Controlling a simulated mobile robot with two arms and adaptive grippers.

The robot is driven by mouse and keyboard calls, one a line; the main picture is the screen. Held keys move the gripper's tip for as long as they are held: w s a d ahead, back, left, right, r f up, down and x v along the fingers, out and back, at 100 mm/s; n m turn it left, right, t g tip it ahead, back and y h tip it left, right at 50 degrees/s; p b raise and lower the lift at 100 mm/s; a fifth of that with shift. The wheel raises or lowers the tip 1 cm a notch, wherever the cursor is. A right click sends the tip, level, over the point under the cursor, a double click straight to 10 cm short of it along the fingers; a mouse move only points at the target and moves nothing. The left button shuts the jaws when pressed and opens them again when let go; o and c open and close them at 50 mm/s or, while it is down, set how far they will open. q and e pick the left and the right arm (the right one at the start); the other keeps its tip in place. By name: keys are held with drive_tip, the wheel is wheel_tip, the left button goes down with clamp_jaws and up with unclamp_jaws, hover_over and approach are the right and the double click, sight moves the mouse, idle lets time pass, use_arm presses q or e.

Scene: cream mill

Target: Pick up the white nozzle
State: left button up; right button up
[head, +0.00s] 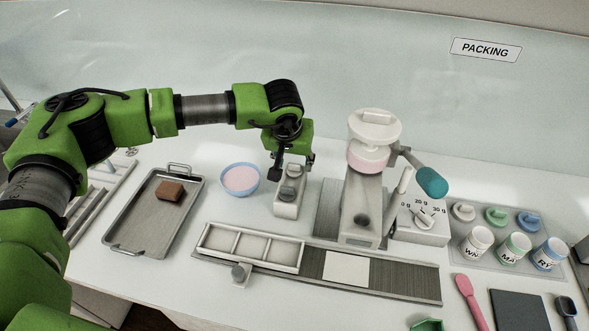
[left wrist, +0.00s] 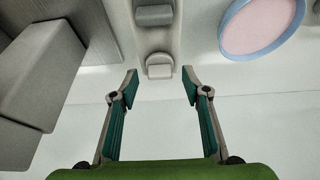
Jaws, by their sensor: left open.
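A narrow pale stand (head: 286,209) holds two small upright pieces, one behind the other. In the left wrist view the nearer piece, which looks like the white nozzle (left wrist: 159,71), is off-white; the other piece (left wrist: 154,15) is greyer. My left gripper (head: 292,165) points down over the far end of the stand. In the left wrist view its open fingertips (left wrist: 159,74) are on either side of the off-white piece, with gaps on both sides. I cannot tell how far above it they are. My right gripper is not in view.
A blue-rimmed bowl of pink cream (head: 240,180) stands close left of the stand. The mill (head: 362,195) with its teal handle (head: 432,182) is close right. A three-part tray (head: 250,261) lies in front. A metal tray (head: 137,232) with a brown block is farther left.

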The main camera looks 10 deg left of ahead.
sight(294, 172)
use_arm(q)
drive_tip(key=shift+w+f, duration=0.25)
drive_tip(key=shift+f, duration=0.25)
drive_tip(key=shift+c, duration=0.4)
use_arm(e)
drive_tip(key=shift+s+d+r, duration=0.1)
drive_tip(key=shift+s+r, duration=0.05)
use_arm(q)
drive_tip(key=c, duration=1)
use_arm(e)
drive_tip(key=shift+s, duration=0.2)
use_arm(q)
drive_tip(key=shift+o, duration=0.2)
drive_tip(key=shift+r+b, duration=0.3)
drive_tip(key=shift+r, duration=0.25)
wheel_tip(294, 172, up, 9)
drive_tip(key=b, duration=0.2)
drive_tip(key=shift+b, duration=0.35)
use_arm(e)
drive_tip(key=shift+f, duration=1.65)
